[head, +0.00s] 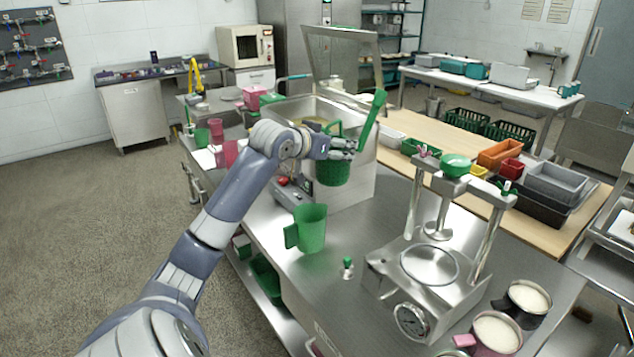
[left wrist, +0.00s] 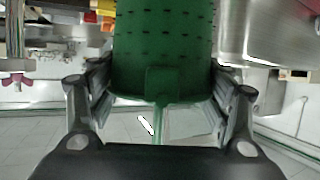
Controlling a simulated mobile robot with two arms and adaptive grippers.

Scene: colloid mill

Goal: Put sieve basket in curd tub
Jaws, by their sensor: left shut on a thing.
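The green sieve basket (head: 332,172), with rows of small slots, hangs upright at my left gripper (head: 345,148). It fills the top middle of the left wrist view (left wrist: 163,45), where its lower tab (left wrist: 163,82) lies between the fingers of my left gripper (left wrist: 162,110). The gripper is shut on the basket. A steel tub (head: 352,192), which I take as the curd tub, stands behind it with yellowish contents. The basket is in front of the tub's near wall in the head view; its exact height against the rim is unclear. My right gripper is out of view.
A raised lid (head: 342,60) stands behind the tub. A long green bar (head: 370,118) slants up beside my gripper. A green jug (head: 311,228) and a steel press (head: 430,270) stand nearer on the steel table.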

